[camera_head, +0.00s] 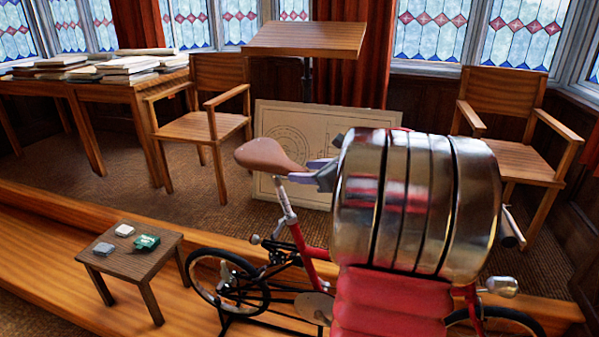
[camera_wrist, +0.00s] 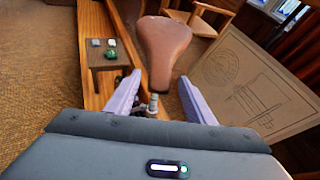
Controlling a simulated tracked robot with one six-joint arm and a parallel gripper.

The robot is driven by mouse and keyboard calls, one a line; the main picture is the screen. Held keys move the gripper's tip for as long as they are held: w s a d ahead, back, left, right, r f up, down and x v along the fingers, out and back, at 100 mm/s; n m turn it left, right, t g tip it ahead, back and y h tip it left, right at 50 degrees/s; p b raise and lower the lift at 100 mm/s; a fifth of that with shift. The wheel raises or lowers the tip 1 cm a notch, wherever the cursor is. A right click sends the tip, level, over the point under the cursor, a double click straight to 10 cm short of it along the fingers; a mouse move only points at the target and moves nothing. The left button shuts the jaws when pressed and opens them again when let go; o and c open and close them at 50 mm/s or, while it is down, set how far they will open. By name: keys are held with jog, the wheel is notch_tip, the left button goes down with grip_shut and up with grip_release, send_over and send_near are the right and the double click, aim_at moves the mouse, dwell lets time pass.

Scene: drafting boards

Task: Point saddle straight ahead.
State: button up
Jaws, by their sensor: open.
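The brown saddle (camera_head: 268,156) sits on a silver seat post (camera_head: 284,197) of a red bicycle (camera_head: 308,255). Its wide end is at the left, and its narrow nose runs right toward my gripper (camera_head: 318,168). In the wrist view the saddle (camera_wrist: 164,50) has its wide end far and its narrow nose toward me, slightly off the picture's vertical. My gripper (camera_wrist: 159,82) is open, with a lavender finger on either side of the nose. I see no clear contact. My arm hides much of the bicycle's middle and front.
A small table (camera_head: 150,258) with several small items stands left of the bicycle. A drawing board (camera_head: 295,125) leans behind the saddle. Wooden chairs stand behind at left (camera_head: 208,125) and right (camera_head: 520,155). A raised wooden step edge runs behind the bicycle.

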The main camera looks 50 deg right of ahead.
aim_at(302, 171)
jog(key=shift+x, duration=1.55)
grip_shut()
